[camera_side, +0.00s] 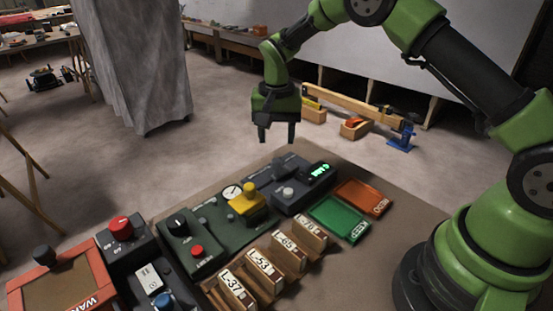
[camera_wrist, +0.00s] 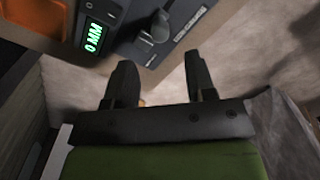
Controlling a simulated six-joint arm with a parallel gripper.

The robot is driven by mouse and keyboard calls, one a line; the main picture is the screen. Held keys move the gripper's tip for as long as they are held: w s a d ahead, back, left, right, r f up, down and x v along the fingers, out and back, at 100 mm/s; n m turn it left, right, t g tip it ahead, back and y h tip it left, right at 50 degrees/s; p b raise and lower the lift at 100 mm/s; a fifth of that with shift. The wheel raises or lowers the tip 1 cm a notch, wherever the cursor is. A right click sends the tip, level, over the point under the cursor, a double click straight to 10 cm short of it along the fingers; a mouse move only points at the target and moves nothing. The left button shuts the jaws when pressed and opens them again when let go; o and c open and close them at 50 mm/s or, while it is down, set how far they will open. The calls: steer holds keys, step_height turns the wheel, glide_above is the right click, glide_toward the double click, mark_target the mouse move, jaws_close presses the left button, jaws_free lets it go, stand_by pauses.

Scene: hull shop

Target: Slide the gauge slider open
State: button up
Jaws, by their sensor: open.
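A dark grey gauge unit (camera_side: 300,197) with a lit green display (camera_side: 320,170) sits on the far part of the bench board. In the wrist view the display (camera_wrist: 93,35) reads 0 MM. Beside it a raised dark grey knob or block (camera_wrist: 158,28) stands on the unit, near the far edge. I cannot tell for certain that this is the slider. My gripper (camera_side: 277,136) is open and empty, pointing down above and behind the unit's far edge, apart from it. In the wrist view its two fingers (camera_wrist: 158,75) are spread, short of the knob.
A green tray (camera_side: 338,220) and an orange tray (camera_side: 362,196) lie right of the unit. The floor behind the board is clear close by; timber and clamps lie farther back.

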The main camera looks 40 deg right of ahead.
mark_target(276, 160)
step_height(276, 160, down, 7)
steer(key=shift+f, duration=0.1)
stand_by(0.3)
